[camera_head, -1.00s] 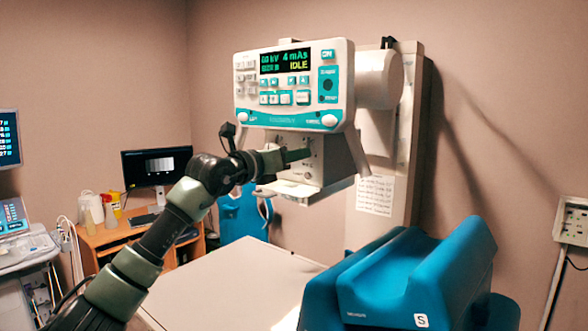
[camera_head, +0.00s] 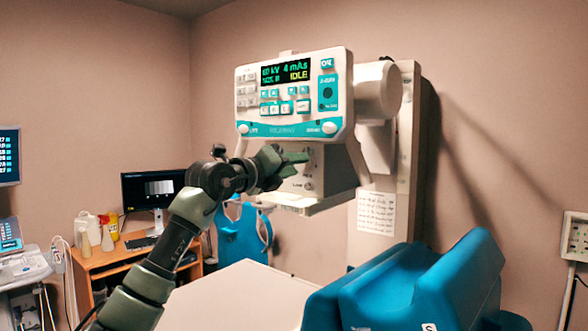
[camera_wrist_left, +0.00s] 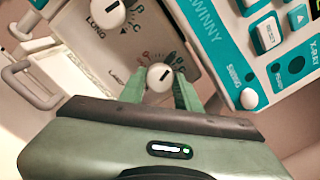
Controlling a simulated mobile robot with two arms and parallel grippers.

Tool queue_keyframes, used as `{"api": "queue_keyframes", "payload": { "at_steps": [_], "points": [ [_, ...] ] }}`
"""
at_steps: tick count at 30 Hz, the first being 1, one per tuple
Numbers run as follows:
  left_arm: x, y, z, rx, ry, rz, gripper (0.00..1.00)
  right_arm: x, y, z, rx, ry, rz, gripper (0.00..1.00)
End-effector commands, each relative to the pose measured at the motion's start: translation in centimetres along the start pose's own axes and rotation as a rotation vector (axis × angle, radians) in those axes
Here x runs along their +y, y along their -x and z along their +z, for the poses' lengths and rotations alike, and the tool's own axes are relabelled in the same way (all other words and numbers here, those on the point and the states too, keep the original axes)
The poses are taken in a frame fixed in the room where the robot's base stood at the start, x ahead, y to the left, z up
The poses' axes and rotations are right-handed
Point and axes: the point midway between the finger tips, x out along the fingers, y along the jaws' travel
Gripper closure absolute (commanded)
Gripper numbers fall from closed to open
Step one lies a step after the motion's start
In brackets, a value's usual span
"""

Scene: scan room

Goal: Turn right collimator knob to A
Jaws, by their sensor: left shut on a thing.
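My left gripper (camera_head: 297,157) is at the collimator box (camera_head: 330,165) under the control console in the head view. In the left wrist view my left gripper (camera_wrist_left: 159,88) has its green fingers on both sides of a round white knob (camera_wrist_left: 160,76), shut on it. The knob has a dark pointer line; small coloured marks lie around it, but I cannot read which one it points to. A second white knob (camera_wrist_left: 108,14), beside the word LONG and lettered marks, sits apart at the upper left. The gripped knob is hidden in the head view. My right gripper is out of view.
The console (camera_head: 293,95) reads IDLE and hangs just above my left gripper. A pale table (camera_head: 235,295) lies below, with a blue padded support (camera_head: 410,285) at right. A desk with a monitor (camera_head: 153,188) stands at back left.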

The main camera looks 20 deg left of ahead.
Motion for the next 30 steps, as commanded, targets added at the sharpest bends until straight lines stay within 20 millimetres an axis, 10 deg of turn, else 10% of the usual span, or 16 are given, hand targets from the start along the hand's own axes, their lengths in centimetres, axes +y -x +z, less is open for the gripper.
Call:
{"api": "queue_keyframes", "payload": {
  "at_steps": [10, 11, 13, 30],
  "points": [
    [0.0, 0.0, 0.1, -0.002, 0.003, -0.001, 1.00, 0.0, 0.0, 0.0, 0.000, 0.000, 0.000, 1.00],
    [0.0, 0.0, 0.1, -0.002, 0.003, -0.001, 0.65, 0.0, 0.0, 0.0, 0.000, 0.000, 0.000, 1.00],
    [0.0, 0.0, 0.1, -0.002, 0.002, -0.001, 0.46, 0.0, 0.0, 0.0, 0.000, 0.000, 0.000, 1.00],
    [0.4, 3.3, -0.2, -0.004, -0.002, -0.001, 0.46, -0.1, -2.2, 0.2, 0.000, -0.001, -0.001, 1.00]
  ]
}}
